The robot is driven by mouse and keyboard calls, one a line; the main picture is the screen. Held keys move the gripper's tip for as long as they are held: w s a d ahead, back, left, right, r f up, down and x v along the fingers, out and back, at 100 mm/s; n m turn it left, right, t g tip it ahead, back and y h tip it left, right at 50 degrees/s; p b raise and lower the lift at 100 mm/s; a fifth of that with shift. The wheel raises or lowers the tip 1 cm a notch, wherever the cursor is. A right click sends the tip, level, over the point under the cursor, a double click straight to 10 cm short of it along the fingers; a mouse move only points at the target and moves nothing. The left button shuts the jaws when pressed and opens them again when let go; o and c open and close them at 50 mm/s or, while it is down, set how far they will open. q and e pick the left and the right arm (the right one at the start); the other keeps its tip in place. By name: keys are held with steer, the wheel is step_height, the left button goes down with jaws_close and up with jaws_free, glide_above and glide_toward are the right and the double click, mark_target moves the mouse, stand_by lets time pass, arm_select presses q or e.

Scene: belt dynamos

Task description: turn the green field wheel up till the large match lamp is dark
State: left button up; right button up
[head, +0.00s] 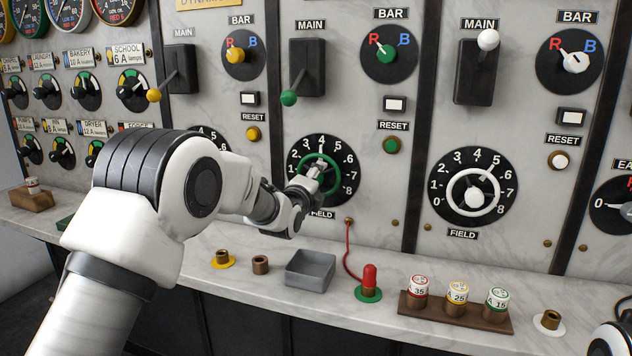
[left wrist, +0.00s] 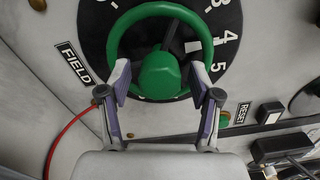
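The green field wheel (head: 318,172) is on the panel's black dial, numbered up to 8, in the middle of the head view. In the left wrist view the wheel (left wrist: 160,75) shows its green rim, dark spoke and hub close up, near the 4 and 5. My left gripper (head: 316,184) is at the wheel. In the left wrist view its fingers (left wrist: 160,80) stand apart on either side of the hub, with small gaps visible; contact with the rim cannot be told. I cannot pick out the large match lamp for sure. My right gripper does not show.
Above the wheel are a green-knobbed main lever (head: 289,97) and a green bar switch (head: 384,53). A white-wheeled dial (head: 472,196) is to the right. On the ledge below are a grey tray (head: 310,270), a red plug (head: 369,277) with a cable, and a fuse rack (head: 456,311).

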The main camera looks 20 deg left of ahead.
arm_select(q)
steer(key=s, duration=1.2)
steer(key=shift+a, duration=0.2)
stand_by(2.3)
